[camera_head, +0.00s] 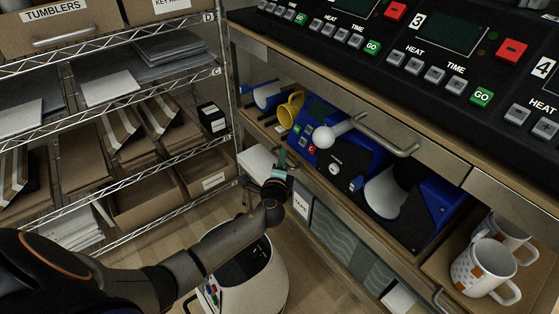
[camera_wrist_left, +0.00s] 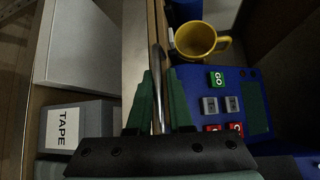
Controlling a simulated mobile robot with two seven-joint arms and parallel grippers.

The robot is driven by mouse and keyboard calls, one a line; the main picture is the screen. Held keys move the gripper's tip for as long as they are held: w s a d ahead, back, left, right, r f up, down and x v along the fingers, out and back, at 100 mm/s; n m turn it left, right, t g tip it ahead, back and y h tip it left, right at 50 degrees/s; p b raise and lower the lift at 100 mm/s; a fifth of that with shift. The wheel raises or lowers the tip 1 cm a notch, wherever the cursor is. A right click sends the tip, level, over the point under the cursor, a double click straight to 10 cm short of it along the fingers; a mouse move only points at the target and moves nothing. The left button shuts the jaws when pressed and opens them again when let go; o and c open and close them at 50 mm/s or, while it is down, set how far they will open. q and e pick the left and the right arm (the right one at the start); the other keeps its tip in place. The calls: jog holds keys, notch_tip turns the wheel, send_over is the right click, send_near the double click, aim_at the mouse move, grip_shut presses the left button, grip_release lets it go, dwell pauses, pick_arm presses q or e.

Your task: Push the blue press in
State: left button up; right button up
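The blue press (camera_head: 360,160) stands on a wooden shelf under the counter in the head view, with a white-ended lever, a black body and a white cone-like part. In the left wrist view, its blue panel (camera_wrist_left: 223,105) carries a green GO button, grey buttons and red ones. My left gripper (camera_head: 278,167) is low at the shelf's front edge, left of the press. In the left wrist view its two green fingers (camera_wrist_left: 159,85) stand on either side of a thin metal bar (camera_wrist_left: 157,75). Whether they grip the bar is unclear. My right gripper is not in view.
A yellow mug (camera_head: 291,108) stands at the press's far left end. White mugs (camera_head: 484,270) sit on the shelf at right. A drawer handle (camera_head: 389,135) juts out above the press. A wire rack (camera_head: 120,110) stands at left, a white bin (camera_head: 245,275) below.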

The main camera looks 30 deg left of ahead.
pick_arm(q)
jog(key=o, duration=0.4)
jog(key=shift+c, duration=0.2)
jog(key=shift+s, duration=0.1)
jog(key=p+v, duration=0.1)
jog(key=v, duration=1.1)
jog(key=shift+p, duration=0.35)
jog(key=shift+s+d, duration=0.1)
